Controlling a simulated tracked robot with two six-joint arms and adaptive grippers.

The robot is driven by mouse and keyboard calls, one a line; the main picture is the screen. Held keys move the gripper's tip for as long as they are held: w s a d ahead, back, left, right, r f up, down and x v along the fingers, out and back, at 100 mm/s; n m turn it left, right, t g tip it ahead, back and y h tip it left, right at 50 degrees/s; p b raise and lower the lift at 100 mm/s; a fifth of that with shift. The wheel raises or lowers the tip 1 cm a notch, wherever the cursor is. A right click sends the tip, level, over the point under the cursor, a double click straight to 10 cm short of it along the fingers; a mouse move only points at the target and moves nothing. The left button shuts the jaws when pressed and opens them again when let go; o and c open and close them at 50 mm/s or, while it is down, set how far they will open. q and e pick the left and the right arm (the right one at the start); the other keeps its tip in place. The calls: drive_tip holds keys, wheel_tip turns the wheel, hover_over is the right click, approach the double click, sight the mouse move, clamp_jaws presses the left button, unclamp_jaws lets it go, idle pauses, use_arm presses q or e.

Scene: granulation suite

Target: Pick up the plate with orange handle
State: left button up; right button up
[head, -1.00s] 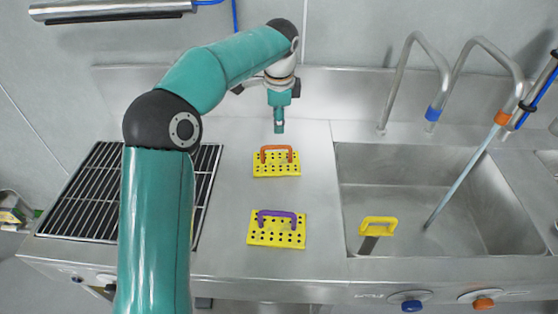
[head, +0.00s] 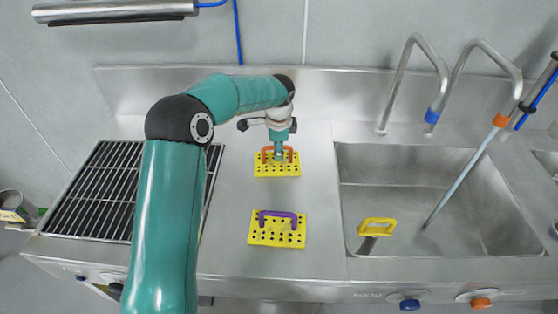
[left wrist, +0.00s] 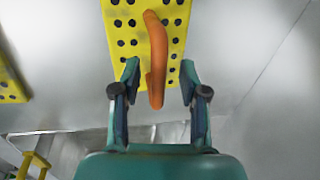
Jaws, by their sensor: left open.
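The yellow perforated plate with the orange handle (head: 277,170) lies flat on the steel counter in the head view. In the left wrist view the yellow plate (left wrist: 126,42) is at the top, and its orange handle (left wrist: 157,62) extends down between the fingers. My left gripper (head: 279,156) is at the handle, pointing down, and hides part of it. In the left wrist view the left gripper (left wrist: 159,92) is open, one finger on each side of the handle, with gaps on both sides. My right gripper is not in view.
A second yellow plate with a purple handle (head: 276,234) lies nearer the front edge. A black grill grate (head: 82,190) is to the left. A sink (head: 400,190) with a yellow-handled tool (head: 378,226) is to the right. Counter around the plates is clear.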

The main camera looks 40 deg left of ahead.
use_arm(q)
clamp_jaws()
drive_tip(key=shift+r, duration=0.15)
idle(0.5)
